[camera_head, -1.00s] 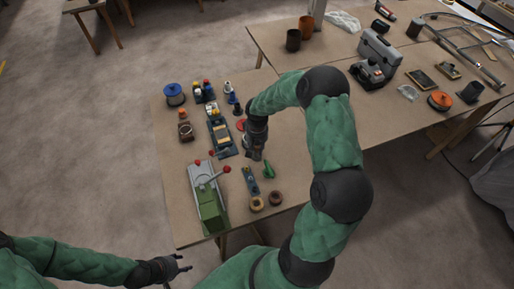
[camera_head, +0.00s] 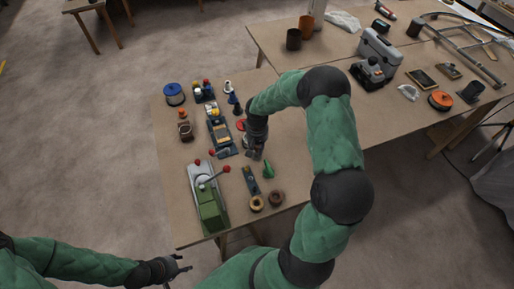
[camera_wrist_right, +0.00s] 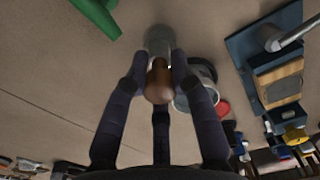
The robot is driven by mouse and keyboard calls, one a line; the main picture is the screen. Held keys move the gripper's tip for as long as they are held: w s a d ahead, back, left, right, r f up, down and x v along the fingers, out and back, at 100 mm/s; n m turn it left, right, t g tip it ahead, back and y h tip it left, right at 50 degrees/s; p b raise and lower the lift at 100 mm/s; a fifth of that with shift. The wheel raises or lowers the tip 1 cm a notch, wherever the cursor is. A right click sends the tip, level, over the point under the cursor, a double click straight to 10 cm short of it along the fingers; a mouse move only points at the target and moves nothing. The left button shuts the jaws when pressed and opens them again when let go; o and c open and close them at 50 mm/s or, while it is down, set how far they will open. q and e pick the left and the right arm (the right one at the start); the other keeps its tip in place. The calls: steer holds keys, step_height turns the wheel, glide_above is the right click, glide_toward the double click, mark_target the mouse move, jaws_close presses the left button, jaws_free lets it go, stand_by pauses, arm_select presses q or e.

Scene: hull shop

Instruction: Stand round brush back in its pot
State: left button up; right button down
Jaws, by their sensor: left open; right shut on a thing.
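My right gripper (camera_head: 255,153) is over the near table, and in the right wrist view (camera_wrist_right: 160,68) its fingers are shut on the round brush. The brush's brown wooden handle (camera_wrist_right: 158,88) points toward the camera, and a grey round part (camera_wrist_right: 159,40) shows beyond the fingertips. A grey round pot-like vessel (camera_wrist_right: 208,70) with a dark inside is just right of the fingers, partly hidden by them. I cannot tell whether the brush touches it. My left gripper (camera_head: 183,266) is open and empty, off the table's near left edge.
A red disc (camera_wrist_right: 222,108) lies beside the pot.

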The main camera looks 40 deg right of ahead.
steer(key=shift+f+b, duration=0.45)
steer(key=shift+f, duration=0.15)
stand_by(0.3)
steer(key=c, duration=1.3)
jaws_free()
steer(key=shift+r, duration=0.15)
steer(key=shift+r+p, duration=3.5)
steer(key=shift+r, duration=1.9)
